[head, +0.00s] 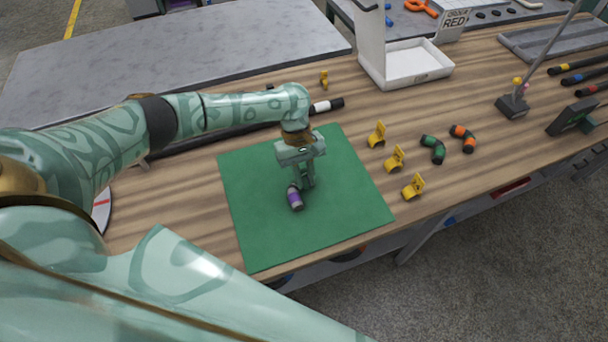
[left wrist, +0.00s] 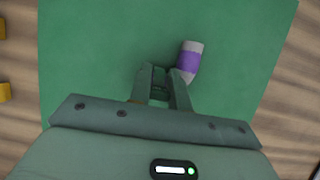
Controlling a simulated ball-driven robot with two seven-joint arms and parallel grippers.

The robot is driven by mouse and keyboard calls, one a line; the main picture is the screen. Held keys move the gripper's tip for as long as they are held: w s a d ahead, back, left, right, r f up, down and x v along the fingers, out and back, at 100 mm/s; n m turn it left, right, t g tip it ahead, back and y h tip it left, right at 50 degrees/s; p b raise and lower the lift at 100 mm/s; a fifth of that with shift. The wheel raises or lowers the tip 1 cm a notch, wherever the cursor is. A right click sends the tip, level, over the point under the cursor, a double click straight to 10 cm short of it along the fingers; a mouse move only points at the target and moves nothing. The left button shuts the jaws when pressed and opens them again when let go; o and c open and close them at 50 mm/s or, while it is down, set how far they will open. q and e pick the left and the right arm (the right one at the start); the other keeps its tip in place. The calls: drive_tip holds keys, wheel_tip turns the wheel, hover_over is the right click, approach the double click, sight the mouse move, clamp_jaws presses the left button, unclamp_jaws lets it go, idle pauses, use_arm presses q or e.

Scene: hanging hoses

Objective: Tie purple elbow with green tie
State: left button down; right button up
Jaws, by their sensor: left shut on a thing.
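The purple elbow (head: 294,197), dark with a purple band, is at the green mat in the middle of the table. It also shows in the left wrist view (left wrist: 190,62), against the right finger. The fingers hide that end, so I cannot tell whether the elbow touches the mat. In the left wrist view the fingertips (left wrist: 164,72) are close together. I cannot make out a green tie. My right gripper is not in view.
The green mat (head: 350,200) is otherwise clear. To its right stand several yellow clips (head: 394,158), a green elbow (head: 433,149) and an orange elbow (head: 463,138). A white box (head: 415,62) stands at the back. A dark hose (head: 215,135) lies behind the mat.

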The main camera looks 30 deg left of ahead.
use_arm(q)
drive_tip(key=shift+s+f, duration=0.25)
drive_tip(key=shift+f, duration=0.25)
drive_tip(key=shift+s+f, duration=0.25)
drive_tip(key=shift+f, duration=0.25)
drive_tip(key=shift+w+f, duration=0.2)
drive_tip(key=shift+w, duration=0.15)
drive_tip(key=c, duration=1.2)
unclamp_jaws()
drive_tip(key=shift+a, duration=0.15)
drive_tip(key=shift+c, duration=0.2)
drive_tip(key=shift+s+a+r, duration=0.1)
drive_tip(key=d+p+v, duration=0.1)
drive_tip(key=p+v, duration=0.3)
drive_tip(key=v, duration=1.2)
drive_tip(key=shift+w+a+r+p, duration=0.15)
drive_tip(key=shift+w+r+p, duration=0.2)
drive_tip(key=shift+r, duration=0.1)
